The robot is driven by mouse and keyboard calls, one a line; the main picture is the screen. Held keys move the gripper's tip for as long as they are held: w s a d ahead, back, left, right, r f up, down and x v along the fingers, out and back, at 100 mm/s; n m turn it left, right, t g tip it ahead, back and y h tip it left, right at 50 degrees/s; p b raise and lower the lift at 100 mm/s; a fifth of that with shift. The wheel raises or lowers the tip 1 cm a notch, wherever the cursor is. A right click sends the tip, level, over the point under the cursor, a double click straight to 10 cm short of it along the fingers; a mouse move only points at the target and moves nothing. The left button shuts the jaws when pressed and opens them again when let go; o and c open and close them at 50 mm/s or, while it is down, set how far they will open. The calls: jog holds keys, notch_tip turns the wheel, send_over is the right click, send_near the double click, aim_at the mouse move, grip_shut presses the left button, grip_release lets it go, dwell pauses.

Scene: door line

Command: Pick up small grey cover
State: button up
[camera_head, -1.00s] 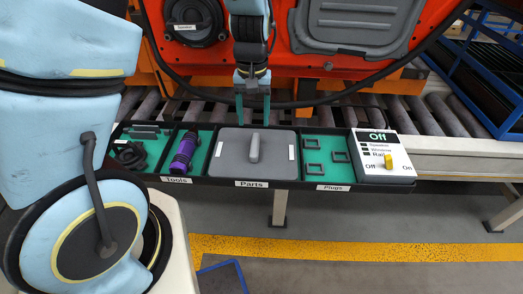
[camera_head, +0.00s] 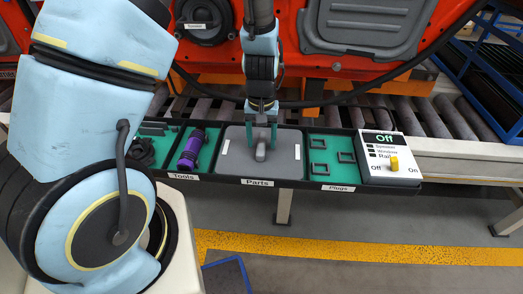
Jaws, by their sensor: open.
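The small grey cover (camera_head: 285,164) lies flat in the Parts compartment of the black tray. It is a square grey plate with a raised bar handle (camera_head: 261,152) in its middle and small white labels at its sides. My gripper (camera_head: 261,147) hangs straight down over the cover with its green-tipped fingers apart. The fingertips are at the upper end of the handle, seemingly one on each side of it. I cannot tell whether they touch it.
The black tray (camera_head: 258,182) also holds a purple tool (camera_head: 191,149), dark tools at left, and several square plugs (camera_head: 319,142). A white switch box (camera_head: 389,159) reading Off stands at right. Rollers (camera_head: 350,112) and an orange door (camera_head: 345,65) are behind.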

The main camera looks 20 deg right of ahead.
jog(key=shift+f, duration=0.2)
dwell(0.4)
grip_shut()
dwell(0.5)
dwell(0.9)
